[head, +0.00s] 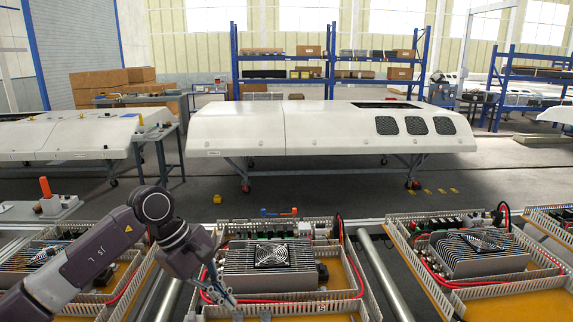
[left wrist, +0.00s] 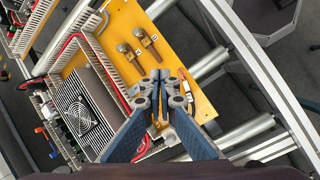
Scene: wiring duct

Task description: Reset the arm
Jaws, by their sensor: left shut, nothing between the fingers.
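My left arm comes in from the left in the head view, and its gripper (head: 222,293) hangs over the front left of the middle electrical panel. In the left wrist view the gripper (left wrist: 160,77) has its fingertips together with nothing between them, above the panel's orange board (left wrist: 118,44). I cannot tell whether the tips touch anything. Light slotted wiring duct (head: 366,285) edges the panel, and it also shows in the left wrist view (left wrist: 36,28). The gripper hides part of the panel. My right gripper is not in view.
The middle panel carries a finned box with a fan (head: 271,255), and red cable runs beside it. Another panel (head: 480,253) stands to the right, past a metal roller (head: 384,277). Two brass-coloured posts (left wrist: 135,50) rise from the orange board. A large white shell (head: 330,127) stands behind.

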